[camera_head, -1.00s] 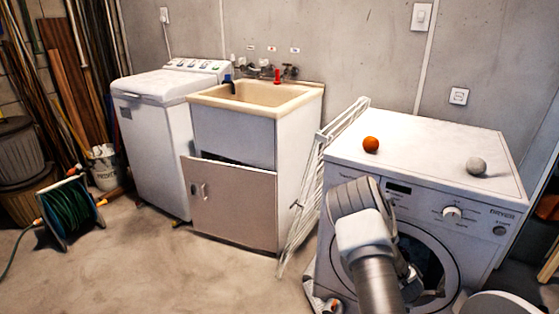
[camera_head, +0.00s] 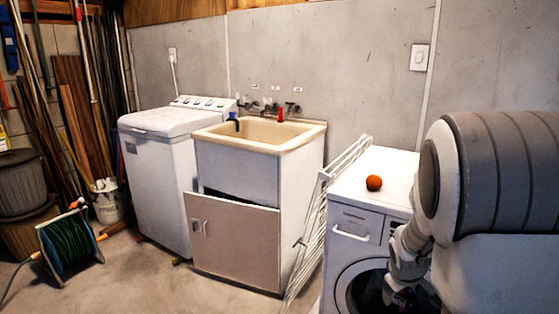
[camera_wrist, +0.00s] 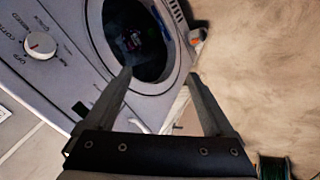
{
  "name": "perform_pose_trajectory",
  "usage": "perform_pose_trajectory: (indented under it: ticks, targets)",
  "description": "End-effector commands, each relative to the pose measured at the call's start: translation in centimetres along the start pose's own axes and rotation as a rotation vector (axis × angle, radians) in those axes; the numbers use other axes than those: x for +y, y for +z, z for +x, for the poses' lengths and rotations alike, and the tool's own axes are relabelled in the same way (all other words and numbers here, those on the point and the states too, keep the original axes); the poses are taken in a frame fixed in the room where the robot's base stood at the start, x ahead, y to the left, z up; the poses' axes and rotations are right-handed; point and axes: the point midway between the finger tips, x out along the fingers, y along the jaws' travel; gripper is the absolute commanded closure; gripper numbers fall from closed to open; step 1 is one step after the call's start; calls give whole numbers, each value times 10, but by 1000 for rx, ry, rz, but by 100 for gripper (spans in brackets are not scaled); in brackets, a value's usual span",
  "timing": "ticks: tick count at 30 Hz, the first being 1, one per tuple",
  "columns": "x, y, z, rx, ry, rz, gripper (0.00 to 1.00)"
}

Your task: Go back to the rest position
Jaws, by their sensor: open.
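My gripper (camera_wrist: 160,76) is open in the wrist view, its two fingers apart with nothing between them. It points at the lower front of the white dryer (camera_wrist: 62,80) and the floor beside it. The dryer's round dark opening (camera_wrist: 140,45) lies just beyond the fingertips. In the head view my arm is raised at the right and covers much of the dryer (camera_head: 352,222). The fingers cannot be made out clearly there.
An orange ball (camera_head: 374,183) sits on the dryer top. A white folded rack (camera_head: 322,215) leans between dryer and sink cabinet (camera_head: 232,240). A washing machine (camera_head: 160,165) and green hose reel (camera_head: 68,242) stand left. The floor (camera_head: 130,285) in front is clear.

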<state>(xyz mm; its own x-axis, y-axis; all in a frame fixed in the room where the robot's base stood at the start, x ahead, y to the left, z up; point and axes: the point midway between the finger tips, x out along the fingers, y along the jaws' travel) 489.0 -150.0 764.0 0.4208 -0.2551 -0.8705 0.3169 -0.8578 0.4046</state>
Motion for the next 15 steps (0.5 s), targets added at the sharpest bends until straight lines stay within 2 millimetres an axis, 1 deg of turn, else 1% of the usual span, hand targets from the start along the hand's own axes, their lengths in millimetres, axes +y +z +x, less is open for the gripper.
perform_pose_trajectory:
  ticks: [1,3,10,15]
  targets:
    - [-2,-2,-16,13,-9,28,12]
    - [-6,-4,-35,23,-25,67,12]
    - [-25,-2,-96,52,-79,181,12]
    - [-41,6,-140,70,-118,253,12]
